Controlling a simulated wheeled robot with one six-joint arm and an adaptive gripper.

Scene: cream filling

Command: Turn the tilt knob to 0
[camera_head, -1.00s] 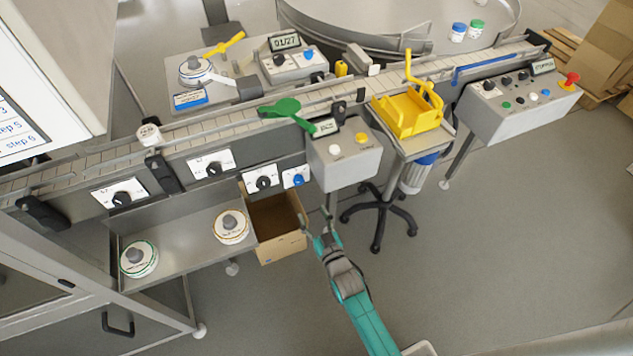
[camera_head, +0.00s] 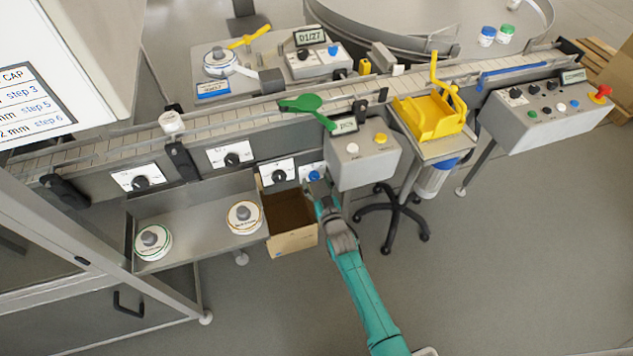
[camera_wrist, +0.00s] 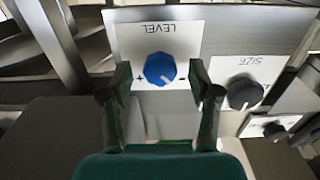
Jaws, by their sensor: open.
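My gripper (camera_head: 322,192) is open at the front of the conveyor, just below the blue knob (camera_head: 314,176). In the wrist view, the blue knob (camera_wrist: 160,69) sits on a plate labelled LEVEL, shown upside down. It lies between my two fingertips (camera_wrist: 161,82) in the picture; I cannot tell if they touch it. A black knob (camera_wrist: 243,93) marked SIZE is to its right. Another black knob (camera_wrist: 275,131) is farther off, its label unreadable. In the head view, black knobs show on white plates (camera_head: 278,176), (camera_head: 232,159) and (camera_head: 140,183). No label reading "tilt" is legible.
A grey button box (camera_head: 362,160) juts out just right of my gripper. A cardboard box (camera_head: 293,240) stands below the knobs. A metal shelf (camera_head: 195,232) with two round parts is at left. Open floor lies in front and at right.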

